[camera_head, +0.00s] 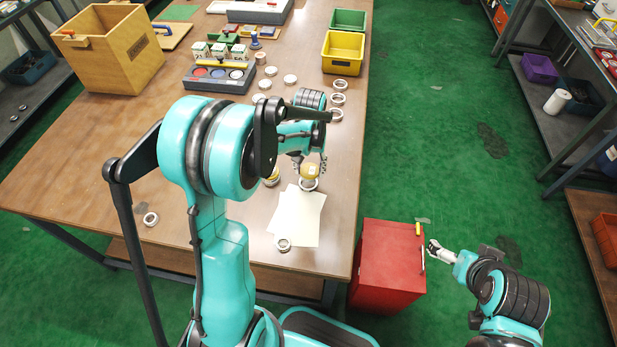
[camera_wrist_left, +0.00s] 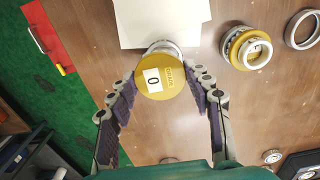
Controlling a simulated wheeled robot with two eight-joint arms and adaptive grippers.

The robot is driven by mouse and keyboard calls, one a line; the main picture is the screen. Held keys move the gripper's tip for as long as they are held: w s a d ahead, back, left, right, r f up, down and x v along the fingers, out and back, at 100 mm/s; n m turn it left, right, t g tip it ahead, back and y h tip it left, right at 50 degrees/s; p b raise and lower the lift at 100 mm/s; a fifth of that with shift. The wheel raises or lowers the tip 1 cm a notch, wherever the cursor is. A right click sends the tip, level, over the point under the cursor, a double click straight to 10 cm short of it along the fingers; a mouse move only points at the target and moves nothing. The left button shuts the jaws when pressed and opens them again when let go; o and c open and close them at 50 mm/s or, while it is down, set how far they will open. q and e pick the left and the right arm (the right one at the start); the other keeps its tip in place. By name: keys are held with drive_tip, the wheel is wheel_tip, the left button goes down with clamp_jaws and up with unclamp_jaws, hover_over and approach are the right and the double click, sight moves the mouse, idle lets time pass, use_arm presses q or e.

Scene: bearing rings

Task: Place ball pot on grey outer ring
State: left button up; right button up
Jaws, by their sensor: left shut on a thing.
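The ball pot is a small yellow pot; in the left wrist view its round lid (camera_wrist_left: 176,77) carries a white label marked 0. In the head view the pot (camera_head: 310,171) is upright between the fingers of my left gripper (camera_head: 309,163), which is shut on it. My left gripper also shows in the left wrist view (camera_wrist_left: 163,92). A grey ring (camera_head: 308,185) lies directly below the pot, at the top edge of the white paper; its rim (camera_wrist_left: 164,46) peeks out behind the lid. I cannot tell whether they touch. My right gripper (camera_head: 434,247) is by the red cabinet, its jaws unclear.
White paper (camera_head: 297,216) lies on the wooden table, with another ring (camera_head: 283,244) at its lower edge. A yellow and silver ring stack (camera_wrist_left: 245,48) stands beside the pot. More rings (camera_head: 338,99) lie behind. A red cabinet (camera_head: 388,265) stands off the table's right edge.

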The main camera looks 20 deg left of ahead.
sight(308, 175)
use_arm(q)
drive_tip(key=shift+w+a+f, duration=0.3)
drive_tip(key=shift+f, duration=0.15)
wheel_tip(308, 175, down, 4)
drive_tip(key=shift+r+b, duration=0.1)
drive_tip(key=shift+b, duration=0.85)
drive_tip(key=shift+r, duration=0.15)
drive_tip(key=o, duration=0.8)
drive_tip(key=shift+f, duration=0.25)
drive_tip(key=o, duration=0.4)
drive_tip(key=shift+o, duration=0.2)
drive_tip(key=shift+r, duration=0.1)
